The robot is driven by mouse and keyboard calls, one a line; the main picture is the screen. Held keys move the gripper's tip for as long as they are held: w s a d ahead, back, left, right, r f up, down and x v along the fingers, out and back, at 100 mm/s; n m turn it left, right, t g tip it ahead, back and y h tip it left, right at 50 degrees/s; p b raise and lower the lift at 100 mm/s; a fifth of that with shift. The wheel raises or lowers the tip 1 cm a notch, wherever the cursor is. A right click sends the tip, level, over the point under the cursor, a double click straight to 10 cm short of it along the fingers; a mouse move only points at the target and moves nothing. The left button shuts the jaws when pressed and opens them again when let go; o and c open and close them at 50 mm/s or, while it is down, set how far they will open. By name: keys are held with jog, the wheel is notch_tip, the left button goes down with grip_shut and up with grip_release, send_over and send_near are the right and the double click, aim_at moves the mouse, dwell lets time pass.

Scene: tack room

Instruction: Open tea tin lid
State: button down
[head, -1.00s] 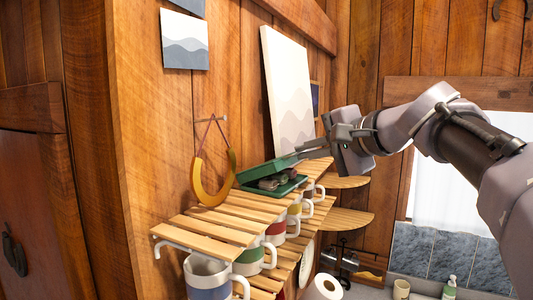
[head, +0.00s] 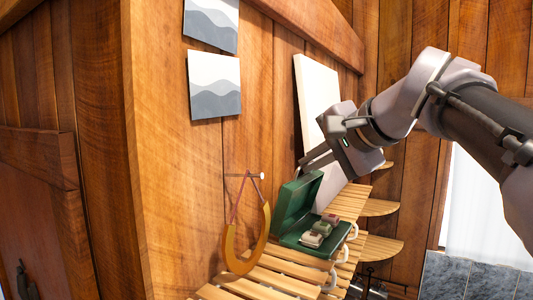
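The green tea tin (head: 309,240) sits on the slatted wooden shelf. Its lid (head: 297,199) stands raised, hinged up at the back on the wall side. Several small packets (head: 319,231) show inside the tin. My gripper (head: 318,163) is at the upper edge of the lid, with its fingers pointing left and down at it. Whether the fingers touch the lid, and whether they are apart or closed, I cannot make out.
A yellow horseshoe (head: 246,241) hangs from a wall peg left of the tin. A pale canvas (head: 316,95) leans behind my gripper. Round shelves (head: 380,247) are farther back.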

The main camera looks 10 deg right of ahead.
jog(key=shift+w+a+r+p, duration=0.15)
jog(key=shift+a+p, duration=0.1)
jog(key=shift+p, duration=0.05)
dwell(0.4)
jog(key=c, duration=1.6)
grip_release()
